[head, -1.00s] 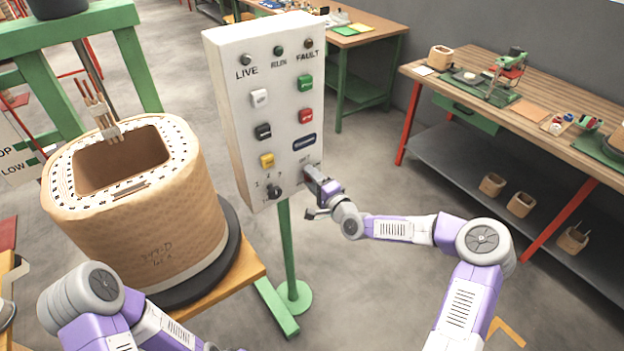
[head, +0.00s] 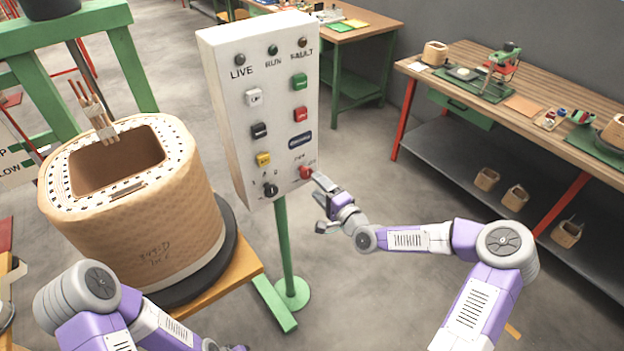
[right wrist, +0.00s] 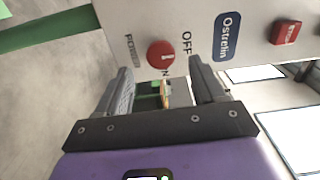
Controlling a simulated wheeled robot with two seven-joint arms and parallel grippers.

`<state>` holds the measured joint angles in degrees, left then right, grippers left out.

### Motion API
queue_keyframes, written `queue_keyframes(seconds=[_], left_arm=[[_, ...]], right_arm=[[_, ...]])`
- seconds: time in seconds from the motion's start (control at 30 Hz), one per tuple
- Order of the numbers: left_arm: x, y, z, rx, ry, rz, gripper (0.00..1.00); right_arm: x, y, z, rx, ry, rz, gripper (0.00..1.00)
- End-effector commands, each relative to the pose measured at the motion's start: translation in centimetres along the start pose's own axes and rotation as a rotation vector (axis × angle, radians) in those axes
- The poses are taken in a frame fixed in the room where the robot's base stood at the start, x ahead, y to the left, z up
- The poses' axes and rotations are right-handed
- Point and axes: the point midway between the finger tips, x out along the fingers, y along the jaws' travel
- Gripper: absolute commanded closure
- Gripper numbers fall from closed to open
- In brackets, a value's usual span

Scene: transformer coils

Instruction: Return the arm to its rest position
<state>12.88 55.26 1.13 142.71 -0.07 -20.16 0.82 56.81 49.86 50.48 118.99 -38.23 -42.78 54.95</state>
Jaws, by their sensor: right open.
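My right gripper (head: 321,204) is open and empty, just off the lower right corner of the white control panel (head: 226,125). A red knob (head: 305,172) sits on that corner, close to the gripper but apart from it. In the right wrist view, my right gripper (right wrist: 163,78) has its fingers spread, with the red knob (right wrist: 160,54) beyond them beside the letters OFF. My right arm (head: 410,240) reaches in from the lower right. My left arm (head: 150,325) is low at the left and runs off the bottom edge, its gripper out of frame.
The panel stands on a green post (head: 287,250). A large tan coil (head: 150,215) stands on a wooden platform at the left. A workbench (head: 470,80) with a lower shelf is at the right. Open floor (head: 400,190) lies between the panel and the bench.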

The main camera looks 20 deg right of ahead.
Motion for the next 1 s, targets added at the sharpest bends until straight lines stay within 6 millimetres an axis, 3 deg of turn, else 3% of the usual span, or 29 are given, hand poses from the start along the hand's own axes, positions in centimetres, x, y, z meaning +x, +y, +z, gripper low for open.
queue_keyframes(seconds=[0.2,0.73,0.87,1.0], left_arm=[[-0.2,0.1,0.0,0.000,0.000,0.000,1.00],[-0.2,0.1,0.0,0.000,0.000,0.000,1.00],[-0.2,0.1,0.0,0.000,0.000,0.000,1.00],[-0.2,0.1,0.0,0.000,0.000,0.000,1.00]], right_arm=[[-1.6,0.0,0.0,0.000,0.000,0.000,0.31],[-1.5,0.6,0.6,-0.003,-0.010,0.017,0.31],[-1.7,4.2,3.9,-0.034,-0.072,0.128,0.31],[-3.9,11.5,10.2,-0.124,-0.218,0.358,0.31]])
